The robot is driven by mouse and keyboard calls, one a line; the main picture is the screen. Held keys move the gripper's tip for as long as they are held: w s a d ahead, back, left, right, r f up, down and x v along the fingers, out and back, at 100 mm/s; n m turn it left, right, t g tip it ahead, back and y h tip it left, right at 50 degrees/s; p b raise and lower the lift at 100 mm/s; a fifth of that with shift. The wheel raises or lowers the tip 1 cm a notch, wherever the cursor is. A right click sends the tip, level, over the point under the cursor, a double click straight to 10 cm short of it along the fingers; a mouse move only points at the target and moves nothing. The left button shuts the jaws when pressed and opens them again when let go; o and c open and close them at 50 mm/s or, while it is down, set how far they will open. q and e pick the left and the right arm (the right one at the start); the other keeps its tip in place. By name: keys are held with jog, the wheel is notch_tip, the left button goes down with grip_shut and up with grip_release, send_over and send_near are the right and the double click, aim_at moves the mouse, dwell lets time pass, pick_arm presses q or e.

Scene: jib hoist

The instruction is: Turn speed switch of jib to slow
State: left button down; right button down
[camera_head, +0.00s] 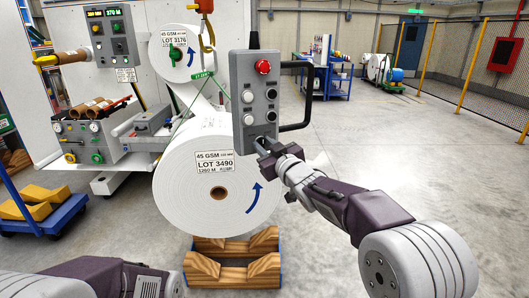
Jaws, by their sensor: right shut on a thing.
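The grey control pendant (246,92) of the jib hangs upright in the middle of the view. It has a red button (263,67) at the top right, white buttons (247,96) down its left side, dark knobs on its right side and a black handle (304,95). My right gripper (264,146) is at the pendant's lower end, shut on a small part there that looks like the speed switch. The fingers mostly hide this part, so its setting cannot be read. My left arm shows at the bottom left, but its gripper is out of view.
A large white paper roll (180,190) stands behind the pendant, above wooden blocks (232,272). A smaller roll (181,62) is on the machine above it. A blue cart (42,218) stands at the left.

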jog(key=n+b, duration=0.1)
jog(key=n, duration=0.2)
jog(key=n+b, duration=0.1)
jog(key=shift+f+n+b, duration=0.25)
jog(key=shift+n+b, duration=0.05)
jog(key=n+b, duration=0.2)
jog(key=n, duration=0.2)
jog(key=shift+r+n, duration=0.1)
jog(key=shift+n, duration=0.2)
jog(key=c, duration=1.2)
grip_release()
jog(key=shift+s, duration=0.1)
